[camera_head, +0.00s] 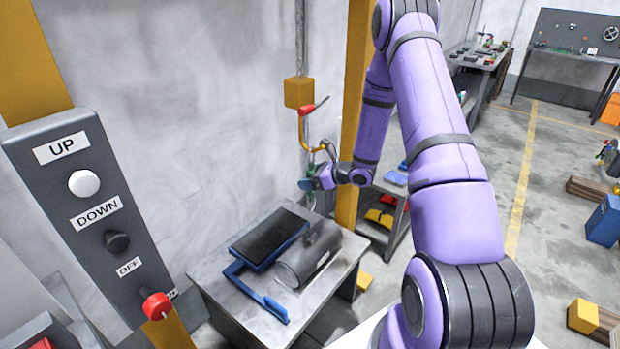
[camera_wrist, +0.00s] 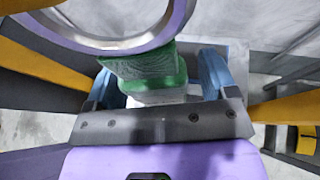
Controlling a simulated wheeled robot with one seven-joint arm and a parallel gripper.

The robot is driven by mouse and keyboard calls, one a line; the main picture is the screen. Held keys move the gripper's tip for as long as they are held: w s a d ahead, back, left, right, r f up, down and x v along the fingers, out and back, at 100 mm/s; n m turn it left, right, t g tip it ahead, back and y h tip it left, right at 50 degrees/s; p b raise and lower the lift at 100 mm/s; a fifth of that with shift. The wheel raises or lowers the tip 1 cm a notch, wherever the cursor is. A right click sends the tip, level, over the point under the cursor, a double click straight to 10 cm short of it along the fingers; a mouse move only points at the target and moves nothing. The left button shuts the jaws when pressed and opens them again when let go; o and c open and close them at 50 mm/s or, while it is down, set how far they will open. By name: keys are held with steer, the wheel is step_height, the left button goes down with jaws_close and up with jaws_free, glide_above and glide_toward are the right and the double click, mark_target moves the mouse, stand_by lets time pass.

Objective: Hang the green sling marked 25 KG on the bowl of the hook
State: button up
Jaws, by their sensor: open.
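The yellow hook (camera_head: 303,128) hangs from a yellow block against the wall, with a red latch at its upper side. A green sling (camera_head: 311,168) shows just below the hook's bowl, beside my gripper (camera_head: 318,182). In the wrist view the green sling (camera_wrist: 152,68) passes between my gripper's blue fingers (camera_wrist: 165,84), which stand apart on either side of it. The 25 KG mark cannot be read. Whether the sling's loop lies over the bowl is too small to tell.
A grey table (camera_head: 232,292) below the hook holds a dark grey barrel (camera_head: 309,254), a blue-edged dark panel (camera_head: 268,240) and a blue bar (camera_head: 262,300). A control box (camera_head: 95,215) with UP, DOWN and OFF stands at left. A yellow post (camera_head: 352,90) rises beside the hook.

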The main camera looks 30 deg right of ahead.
steer(key=v, duration=1)
steer(key=shift+s+d+r, duration=0.2)
steer(key=shift+s+r, duration=0.05)
